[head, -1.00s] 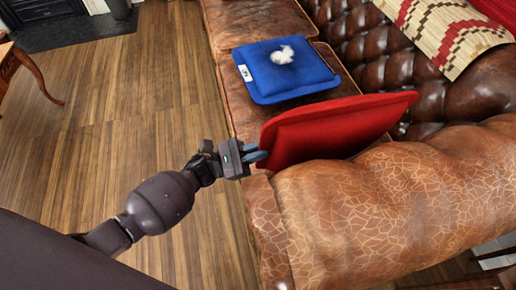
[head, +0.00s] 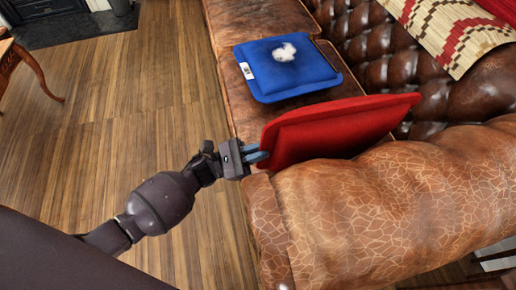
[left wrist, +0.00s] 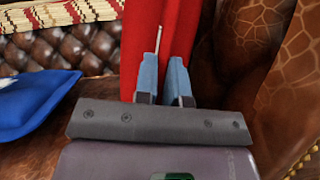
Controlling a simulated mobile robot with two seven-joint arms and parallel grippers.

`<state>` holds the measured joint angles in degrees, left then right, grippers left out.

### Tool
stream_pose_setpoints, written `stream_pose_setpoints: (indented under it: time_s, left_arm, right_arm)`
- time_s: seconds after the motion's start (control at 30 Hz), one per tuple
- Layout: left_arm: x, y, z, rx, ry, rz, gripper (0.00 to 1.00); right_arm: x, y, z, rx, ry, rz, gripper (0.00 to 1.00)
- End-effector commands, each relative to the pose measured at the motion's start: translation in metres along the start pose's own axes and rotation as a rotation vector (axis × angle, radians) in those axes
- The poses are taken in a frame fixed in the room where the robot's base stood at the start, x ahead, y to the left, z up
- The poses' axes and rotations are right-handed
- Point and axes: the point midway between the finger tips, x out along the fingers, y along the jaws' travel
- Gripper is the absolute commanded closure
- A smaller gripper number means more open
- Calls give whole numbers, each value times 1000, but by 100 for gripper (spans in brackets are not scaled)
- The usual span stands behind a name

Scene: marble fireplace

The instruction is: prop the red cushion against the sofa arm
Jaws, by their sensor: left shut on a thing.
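The red cushion (head: 335,130) stands tilted on its edge on the sofa seat, close beside the near sofa arm (head: 370,200) and leaning toward it. My left gripper (head: 262,153) is shut on the cushion's left edge. In the left wrist view the blue fingertips (left wrist: 163,75) pinch the red cushion (left wrist: 135,40), and the sofa arm (left wrist: 285,90) is at the right. The cushion's lower edge is partly hidden behind the arm in the head view. My right gripper does not show.
A blue cushion (head: 290,85) with a white fluffy patch lies flat on the brown leather seat (head: 232,90). A patterned throw (head: 455,30) hangs over the tufted backrest (head: 380,60). Wooden floor (head: 130,120) is open at the left. A small wooden table (head: 30,65) stands at the far left.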

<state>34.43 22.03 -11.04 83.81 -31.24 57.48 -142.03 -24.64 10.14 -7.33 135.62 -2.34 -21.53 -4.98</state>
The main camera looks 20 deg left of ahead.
Motion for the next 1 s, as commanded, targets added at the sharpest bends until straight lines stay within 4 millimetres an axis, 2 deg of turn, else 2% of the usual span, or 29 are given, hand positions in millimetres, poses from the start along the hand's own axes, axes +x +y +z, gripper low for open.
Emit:
stream_pose_setpoints:
  time_s: [0.03, 0.8, 0.83, 1.0]
  left_arm:
    - [-3, -4, -4, -8, 2, 2, 100]
    - [-2, -16, -2, -8, 2, 2, 100]
    - [-2, -16, -2, -8, 2, 2, 87]
    - [-2, -16, -2, -8, 4, 2, 60]
  right_arm:
    - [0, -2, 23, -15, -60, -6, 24]
    - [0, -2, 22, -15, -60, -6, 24]
    - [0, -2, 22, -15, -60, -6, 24]
    - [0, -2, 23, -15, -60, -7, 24]
